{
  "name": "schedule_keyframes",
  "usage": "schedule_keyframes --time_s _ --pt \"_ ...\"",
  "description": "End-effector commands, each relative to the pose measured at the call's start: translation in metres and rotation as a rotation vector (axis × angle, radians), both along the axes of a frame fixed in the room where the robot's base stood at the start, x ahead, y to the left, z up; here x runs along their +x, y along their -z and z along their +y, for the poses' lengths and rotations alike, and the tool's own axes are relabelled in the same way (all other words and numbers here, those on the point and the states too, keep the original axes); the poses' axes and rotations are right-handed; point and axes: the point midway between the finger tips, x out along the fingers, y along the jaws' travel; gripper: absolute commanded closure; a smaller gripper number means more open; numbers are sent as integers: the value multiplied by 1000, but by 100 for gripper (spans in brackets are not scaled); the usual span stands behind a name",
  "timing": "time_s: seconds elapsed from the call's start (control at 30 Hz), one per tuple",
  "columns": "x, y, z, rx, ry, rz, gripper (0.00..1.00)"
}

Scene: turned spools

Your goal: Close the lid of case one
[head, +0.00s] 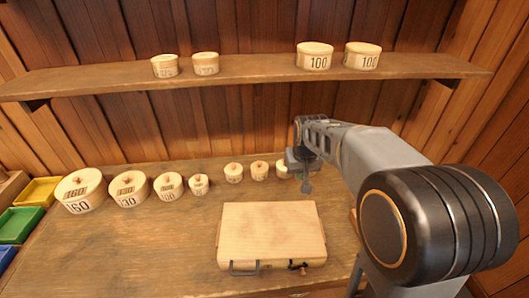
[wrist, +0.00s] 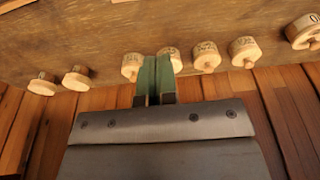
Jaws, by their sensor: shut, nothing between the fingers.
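A pale wooden case (head: 271,230) lies flat on the table in the head view. Its lid looks down flat on the base. In the wrist view the green fingers of my gripper (wrist: 156,62) are together and empty. The case does not show in the wrist view.
Several numbered wooden spools (head: 128,189) stand in a row along the table's back; some show in the wrist view (wrist: 244,50). A shelf (head: 250,72) above holds several more. Yellow, green and blue bins (head: 18,226) are at the left. The table left of the case is clear.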

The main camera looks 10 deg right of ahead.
Motion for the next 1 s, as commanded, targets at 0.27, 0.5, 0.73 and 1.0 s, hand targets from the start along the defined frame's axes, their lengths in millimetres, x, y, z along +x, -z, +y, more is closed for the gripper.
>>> schedule_keyframes --time_s 0.27,0.5,0.73,1.0 --pt "1 -2 0 0 0 -2 100" --pt "1 -11 0 1 0 -4 100" --pt "1 -31 0 1 0 -4 100" --pt "1 -53 0 1 0 -3 100"
